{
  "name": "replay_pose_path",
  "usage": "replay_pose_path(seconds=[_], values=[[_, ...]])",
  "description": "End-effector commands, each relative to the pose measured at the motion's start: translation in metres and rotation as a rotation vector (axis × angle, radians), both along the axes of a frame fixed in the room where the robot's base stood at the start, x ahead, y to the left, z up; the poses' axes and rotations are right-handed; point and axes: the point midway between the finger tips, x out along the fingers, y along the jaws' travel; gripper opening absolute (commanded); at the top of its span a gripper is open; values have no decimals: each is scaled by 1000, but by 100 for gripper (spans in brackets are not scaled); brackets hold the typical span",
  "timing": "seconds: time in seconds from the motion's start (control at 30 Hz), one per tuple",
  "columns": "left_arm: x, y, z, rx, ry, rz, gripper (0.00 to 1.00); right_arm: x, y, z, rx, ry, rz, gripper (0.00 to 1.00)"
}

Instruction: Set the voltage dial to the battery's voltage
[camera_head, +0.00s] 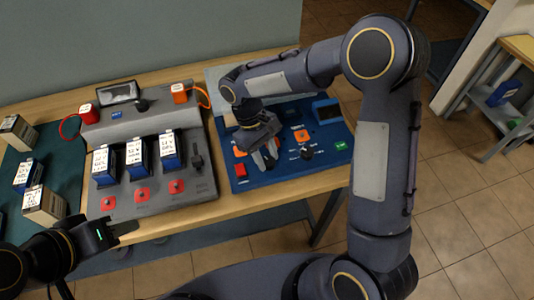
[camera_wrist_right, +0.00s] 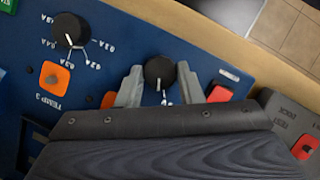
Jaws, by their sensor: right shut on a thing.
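My right gripper (camera_head: 265,157) reaches down onto the blue panel (camera_head: 326,166). In the right wrist view its two fingers (camera_wrist_right: 161,84) stand on either side of a black dial (camera_wrist_right: 158,70) and are shut on it. The dial has a white pointer mark; its lettering is mostly hidden by the gripper. A second black dial (camera_wrist_right: 70,29) with white markings that seem to be amps is apart from the fingers. Three blue-and-white batteries (camera_head: 137,158) stand in the grey dock (camera_head: 195,198); their labels are too small to read surely. My left gripper (camera_head: 122,231) is empty near the table's front edge.
The blue panel also has orange squares, a red block (camera_head: 240,169), a green label and a small screen (camera_head: 327,110). More batteries (camera_head: 44,205) lie on the green mat at the left.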

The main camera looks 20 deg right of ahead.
Motion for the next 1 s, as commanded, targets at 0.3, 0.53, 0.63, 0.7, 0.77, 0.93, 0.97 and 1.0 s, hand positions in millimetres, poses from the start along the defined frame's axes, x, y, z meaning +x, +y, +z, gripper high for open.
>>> replay_pose_path(seconds=[0.3,0.53,0.63,0.7,0.77,0.93,0.97,1.0], values=[[0,0,0,0,0,0,36,0,2,1,1,-5,194,11],[0,0,0,0,0,0,36,0,2,1,1,-5,262,11],[0,0,0,0,0,0,36,0,2,1,1,-5,272,11],[0,0,0,0,0,0,36,0,2,1,2,-6,277,11],[0,0,0,0,0,0,36,0,2,1,2,-6,279,11],[0,0,0,0,0,0,36,0,2,1,2,-6,279,11],[0,0,0,0,0,0,36,0,2,1,2,-6,279,11],[0,0,0,0,0,0,36,0,2,1,2,-6,279,11]])
